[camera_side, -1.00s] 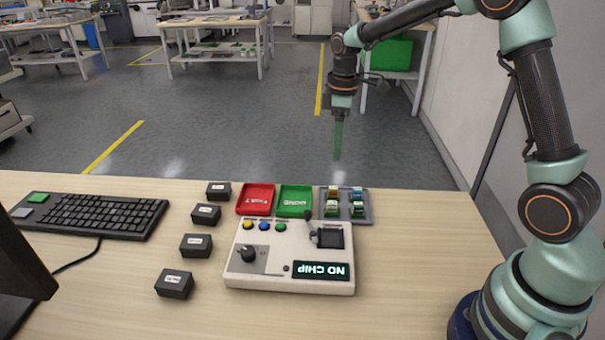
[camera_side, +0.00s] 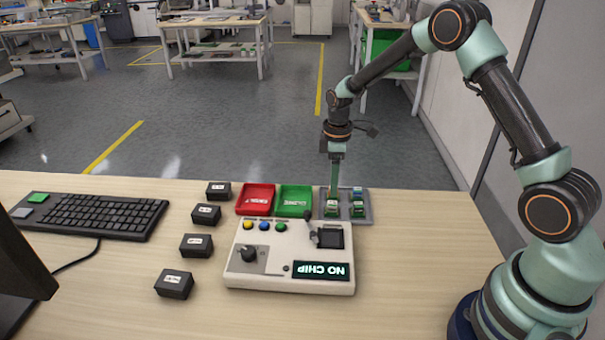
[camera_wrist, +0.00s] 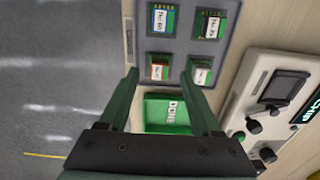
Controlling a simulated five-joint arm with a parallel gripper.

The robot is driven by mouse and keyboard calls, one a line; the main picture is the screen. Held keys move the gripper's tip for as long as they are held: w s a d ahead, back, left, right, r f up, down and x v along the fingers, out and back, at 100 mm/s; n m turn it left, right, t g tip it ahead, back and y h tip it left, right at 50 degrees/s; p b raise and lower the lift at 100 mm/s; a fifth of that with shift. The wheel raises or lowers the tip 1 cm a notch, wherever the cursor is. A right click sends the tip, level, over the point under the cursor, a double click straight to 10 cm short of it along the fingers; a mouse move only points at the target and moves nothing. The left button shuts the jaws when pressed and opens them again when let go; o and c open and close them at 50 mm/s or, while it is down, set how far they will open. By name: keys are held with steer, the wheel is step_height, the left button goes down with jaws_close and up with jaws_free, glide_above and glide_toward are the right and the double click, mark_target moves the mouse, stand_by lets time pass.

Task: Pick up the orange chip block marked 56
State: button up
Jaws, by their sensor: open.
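The orange chip block (camera_wrist: 159,73) sits in a corner of the grey tray (camera_wrist: 182,46) in the wrist view. Its label is too small to read surely. My gripper (camera_wrist: 161,68) is open, with one finger on each side of this block and nothing held. In the side view my gripper (camera_side: 334,191) points straight down at the tray's far left corner (camera_side: 367,218) and hides most of the orange block. How deep the fingertips reach beside the block I cannot tell.
A green bin (camera_side: 294,201), a red bin (camera_side: 255,199) and the white tester (camera_side: 290,270) reading NO CHIP stand near. Several black boxes (camera_side: 206,214) are further left.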

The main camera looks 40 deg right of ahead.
steer(key=shift+f, duration=1.2)
jaws_close()
steer(key=shift+r, duration=0.15)
